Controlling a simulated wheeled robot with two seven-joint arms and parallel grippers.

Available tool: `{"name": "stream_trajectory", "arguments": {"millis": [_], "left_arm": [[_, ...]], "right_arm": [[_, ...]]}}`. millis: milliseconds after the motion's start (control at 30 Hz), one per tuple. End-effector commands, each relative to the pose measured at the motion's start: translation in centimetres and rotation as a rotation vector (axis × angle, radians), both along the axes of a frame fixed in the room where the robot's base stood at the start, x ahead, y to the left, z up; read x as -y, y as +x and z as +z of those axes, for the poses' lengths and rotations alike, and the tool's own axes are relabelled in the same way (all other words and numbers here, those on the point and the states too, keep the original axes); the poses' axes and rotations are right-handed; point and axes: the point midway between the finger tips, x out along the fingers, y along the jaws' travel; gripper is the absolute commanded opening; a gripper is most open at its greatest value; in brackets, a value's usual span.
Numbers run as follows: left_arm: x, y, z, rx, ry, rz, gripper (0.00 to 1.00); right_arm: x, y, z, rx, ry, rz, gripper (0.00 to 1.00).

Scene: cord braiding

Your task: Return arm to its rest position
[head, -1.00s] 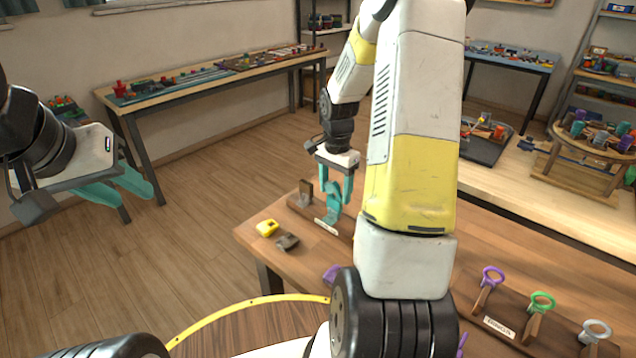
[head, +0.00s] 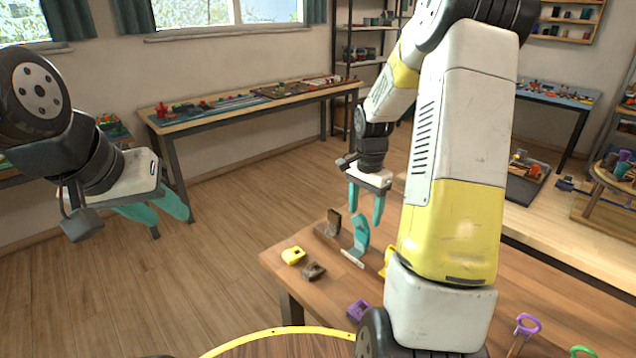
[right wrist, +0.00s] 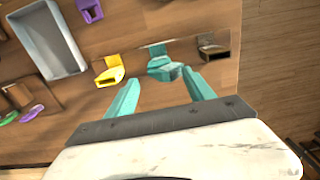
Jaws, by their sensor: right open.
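My right gripper (head: 366,216) hangs fingers-down over the table in the head view, its two teal fingers spread and empty. Just below it a teal hook-shaped holder (head: 360,238) stands on a small labelled base on the wooden table (head: 330,290). In the right wrist view the teal holder (right wrist: 163,66) shows beyond the spread fingertips (right wrist: 165,84). My left gripper (head: 162,212) is raised at the left of the head view, over the floor. Its teal fingers appear apart with nothing between them.
Near the right gripper are a brown holder (head: 333,220), a yellow piece (head: 293,256), a dark piece (head: 314,271) and a purple piece (head: 357,310). A grey tray (right wrist: 48,40) lies on the table. A round yellow-rimmed top (head: 270,335) is in front. The floor at left is clear.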

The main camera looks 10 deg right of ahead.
Motion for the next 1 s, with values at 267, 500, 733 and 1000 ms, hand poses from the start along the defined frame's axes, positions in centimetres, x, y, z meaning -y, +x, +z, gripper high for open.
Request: {"name": "stream_trajectory", "arguments": {"millis": [267,500,733,1000], "left_arm": [[0.0,0.0,0.0,0.000,0.000,0.000,0.36],[0.0,0.0,0.0,0.000,0.000,0.000,0.36],[0.0,0.0,0.0,0.000,0.000,0.000,0.36],[0.0,0.0,0.0,0.000,0.000,0.000,0.36]], "right_arm": [[-2.4,-2.0,6.1,0.097,-0.008,0.171,0.62],[-6.8,-8.2,14.6,0.279,-0.032,0.511,0.62],[-10.4,-15.2,19.0,0.457,-0.073,0.826,0.62],[-12.4,-19.9,20.2,0.583,-0.114,1.040,0.62]]}}
